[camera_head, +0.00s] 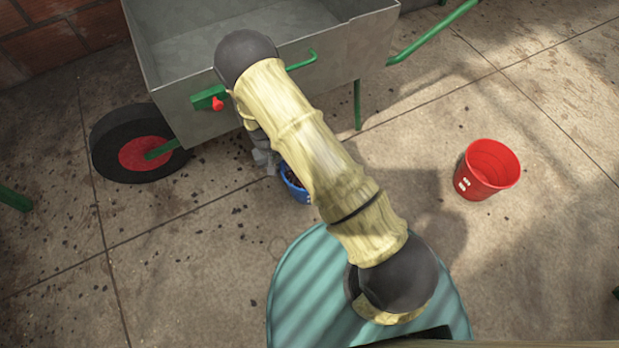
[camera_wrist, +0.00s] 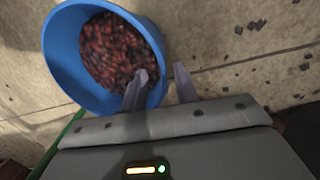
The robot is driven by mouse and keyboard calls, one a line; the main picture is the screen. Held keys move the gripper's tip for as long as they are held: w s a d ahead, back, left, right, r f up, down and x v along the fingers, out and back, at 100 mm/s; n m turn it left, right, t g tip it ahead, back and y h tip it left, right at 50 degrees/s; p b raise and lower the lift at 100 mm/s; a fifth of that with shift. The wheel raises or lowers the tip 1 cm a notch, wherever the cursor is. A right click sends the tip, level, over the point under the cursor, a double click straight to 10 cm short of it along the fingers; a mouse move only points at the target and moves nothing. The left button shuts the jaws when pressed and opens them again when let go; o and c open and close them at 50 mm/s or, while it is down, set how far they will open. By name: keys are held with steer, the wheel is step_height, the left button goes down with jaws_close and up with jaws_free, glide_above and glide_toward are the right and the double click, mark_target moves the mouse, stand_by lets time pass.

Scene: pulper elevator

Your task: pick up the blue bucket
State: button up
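The blue bucket (camera_wrist: 66,52) fills the upper left of the wrist view and holds dark red, berry-like pieces (camera_wrist: 112,48). In the head view, only part of the blue bucket (camera_head: 291,186) shows on the floor, behind my arm. My gripper (camera_wrist: 161,76) is open at the bucket's right rim. The left finger overlaps the bucket's inside and the right finger is outside, with the rim between them. I cannot tell whether either finger touches the wall. In the head view, my gripper (camera_head: 265,160) is partly hidden by my arm.
A grey metal cart (camera_head: 205,105) with a black-and-red wheel (camera_head: 135,145) and green handles stands just behind the bucket. A red bucket (camera_head: 487,170) stands on the floor at right. Dark bits litter the concrete floor (camera_head: 190,250) at left. A brick wall is at upper left.

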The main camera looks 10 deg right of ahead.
mark_target(299, 192)
steer(key=shift+f, duration=0.35)
steer(key=f+b, duration=0.1)
steer(key=f, duration=0.1)
steer(key=f+b, duration=0.1)
steer(key=f, duration=0.1)
steer(key=d+f+b, duration=0.1)
steer(key=f+b, duration=0.1)
steer(key=shift+s+f, duration=0.15)
steer(key=shift+s, duration=0.1)
jaws_close()
steer(key=shift+r, duration=0.2)
stand_by(1.3)
